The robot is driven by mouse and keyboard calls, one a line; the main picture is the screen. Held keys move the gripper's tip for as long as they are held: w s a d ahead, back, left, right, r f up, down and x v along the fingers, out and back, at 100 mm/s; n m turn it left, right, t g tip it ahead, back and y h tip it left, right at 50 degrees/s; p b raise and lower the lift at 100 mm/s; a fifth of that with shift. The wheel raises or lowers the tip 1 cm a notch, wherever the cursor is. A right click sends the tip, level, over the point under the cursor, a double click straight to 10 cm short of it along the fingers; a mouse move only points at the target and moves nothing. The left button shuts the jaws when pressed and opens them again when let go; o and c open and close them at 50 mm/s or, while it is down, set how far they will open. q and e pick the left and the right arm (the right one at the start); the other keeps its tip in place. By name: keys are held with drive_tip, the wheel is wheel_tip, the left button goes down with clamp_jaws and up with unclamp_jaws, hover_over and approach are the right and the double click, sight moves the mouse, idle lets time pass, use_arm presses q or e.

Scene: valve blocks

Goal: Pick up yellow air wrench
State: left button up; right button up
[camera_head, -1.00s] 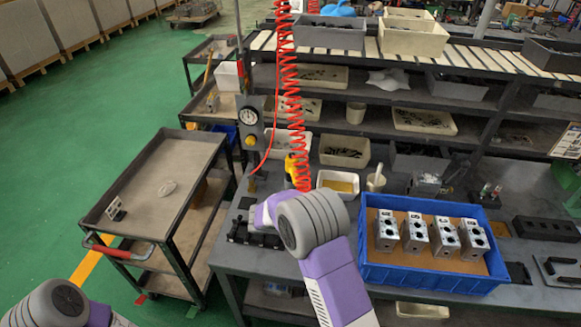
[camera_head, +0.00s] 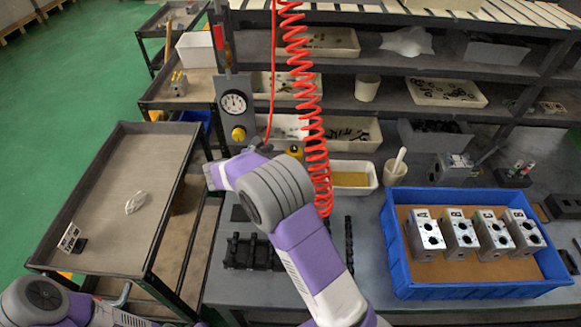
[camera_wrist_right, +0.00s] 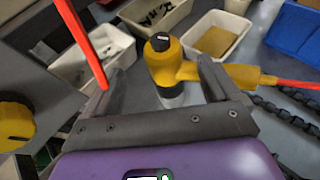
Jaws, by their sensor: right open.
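The yellow air wrench (camera_wrist_right: 164,66) has a black cap and stands upright, with a silver lower part, in the right wrist view. Its yellow handle points right to a red hose. My right gripper (camera_wrist_right: 161,76) is open, with one finger on each side of the wrench; I cannot tell whether they touch it. In the head view only the wrench's black and yellow top (camera_head: 294,152) shows, and my right arm hides the rest and the gripper. My left arm shows at the lower left, with its gripper out of view.
A red coiled hose (camera_head: 308,110) hangs beside my right arm. A pressure gauge with a yellow knob (camera_head: 238,134) stands left of it. A blue crate (camera_head: 480,291) with metal valve blocks is at right. A grey cart (camera_head: 110,200) stands left. White bins (camera_head: 355,179) sit behind the wrench.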

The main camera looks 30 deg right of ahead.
sight(294, 152)
drive_tip(key=x, duration=0.4)
drive_tip(key=b+x, duration=0.1)
drive_tip(key=x, duration=0.2)
drive_tip(key=shift+s+d+f, duration=0.1)
drive_tip(key=shift+d+f, duration=0.15)
drive_tip(key=shift+d, duration=0.1)
drive_tip(key=shift+c, duration=0.3)
drive_tip(key=c, duration=1.2)
drive_tip(key=shift+r, duration=0.2)
drive_tip(key=shift+c, duration=0.7)
